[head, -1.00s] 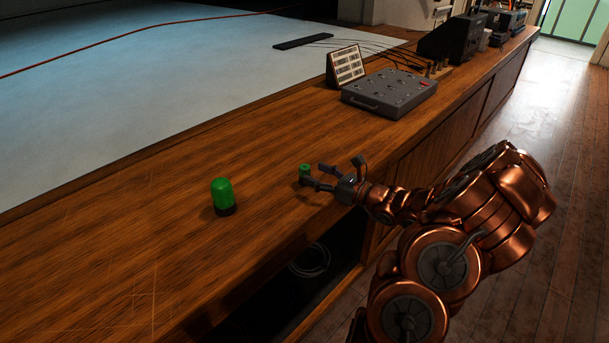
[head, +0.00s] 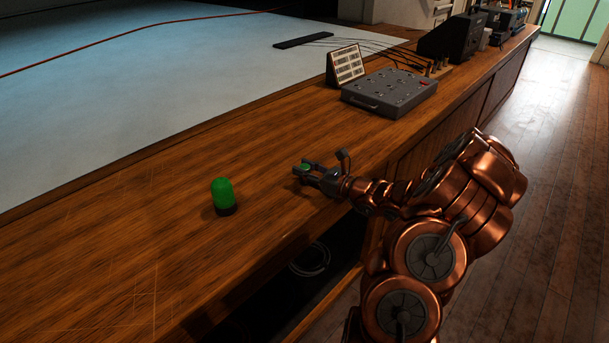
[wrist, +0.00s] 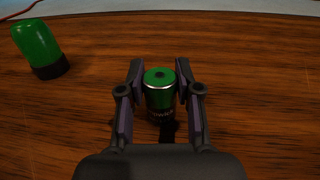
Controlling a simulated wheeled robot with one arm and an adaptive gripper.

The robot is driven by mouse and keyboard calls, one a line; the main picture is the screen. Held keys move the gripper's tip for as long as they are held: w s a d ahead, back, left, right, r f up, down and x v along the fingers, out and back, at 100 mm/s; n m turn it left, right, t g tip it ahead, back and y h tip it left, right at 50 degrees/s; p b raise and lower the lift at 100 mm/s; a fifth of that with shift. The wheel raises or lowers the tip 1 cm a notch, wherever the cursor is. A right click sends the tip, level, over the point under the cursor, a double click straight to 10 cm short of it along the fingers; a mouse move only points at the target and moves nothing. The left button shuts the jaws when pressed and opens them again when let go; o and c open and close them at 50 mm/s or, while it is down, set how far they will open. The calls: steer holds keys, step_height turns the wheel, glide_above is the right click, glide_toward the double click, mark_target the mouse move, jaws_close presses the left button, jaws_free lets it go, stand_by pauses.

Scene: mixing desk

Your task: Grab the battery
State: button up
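The battery is a short upright cylinder with a green top and a dark lower part (wrist: 160,92). It stands near the front edge of the wooden desk, and in the head view only its green top (head: 306,167) shows between my fingers. My gripper (head: 303,168) reaches in from the right, low over the desk. The battery's lower part is dark and partly in shadow.
A larger green-capped cylinder with a black base (head: 223,196) stands to the left on the desk (head: 130,240). A grey control box (head: 390,92) and a labelled stand (head: 345,65) are farther back. An open cubby with a cable (head: 310,260) lies below the desk edge.

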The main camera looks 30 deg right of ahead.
jaws_close()
steer(key=shift+r, duration=0.1)
